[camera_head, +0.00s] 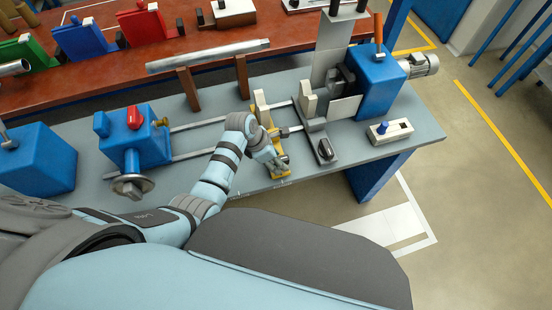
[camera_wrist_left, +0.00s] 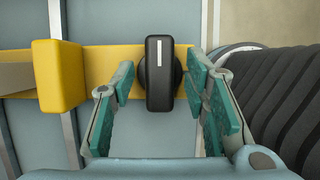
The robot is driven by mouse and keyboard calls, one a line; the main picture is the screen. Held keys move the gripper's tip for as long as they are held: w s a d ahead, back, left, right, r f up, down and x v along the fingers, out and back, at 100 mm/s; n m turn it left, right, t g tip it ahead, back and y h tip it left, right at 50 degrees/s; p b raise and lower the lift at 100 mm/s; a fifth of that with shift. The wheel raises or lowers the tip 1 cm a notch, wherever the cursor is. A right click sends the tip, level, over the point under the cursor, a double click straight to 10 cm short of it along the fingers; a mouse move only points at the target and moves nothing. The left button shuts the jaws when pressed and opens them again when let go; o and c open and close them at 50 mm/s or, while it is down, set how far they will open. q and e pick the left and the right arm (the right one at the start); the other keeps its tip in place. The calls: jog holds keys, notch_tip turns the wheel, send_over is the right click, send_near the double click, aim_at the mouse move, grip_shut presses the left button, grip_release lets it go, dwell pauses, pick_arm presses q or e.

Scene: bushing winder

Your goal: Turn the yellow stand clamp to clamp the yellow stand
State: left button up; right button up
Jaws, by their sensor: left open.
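The yellow stand (camera_head: 284,171) sits across the rails of the grey bench and is partly hidden by my left gripper (camera_head: 272,160). In the left wrist view the stand (camera_wrist_left: 60,76) shows as a yellow block with a flat yellow bar running right. The stand clamp (camera_wrist_left: 160,75) is a black oblong knob with a white line on top, mounted on the bar. Its long side runs up and down in that view, across the bar. My left gripper (camera_wrist_left: 158,78) is open, with one teal-padded finger on each side of the knob. Whether the fingers touch it I cannot tell. My right gripper is not in view.
To the right are another stand with a black clamp handle (camera_head: 325,149), a blue motor unit (camera_head: 375,80) and a small box with a blue button (camera_head: 391,131). A blue unit with a red knob (camera_head: 135,145) is at left. A red-brown table (camera_head: 100,80) lies behind.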

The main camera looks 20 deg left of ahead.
pick_arm(q)
jog(key=shift+r, duration=0.1)
grip_shut()
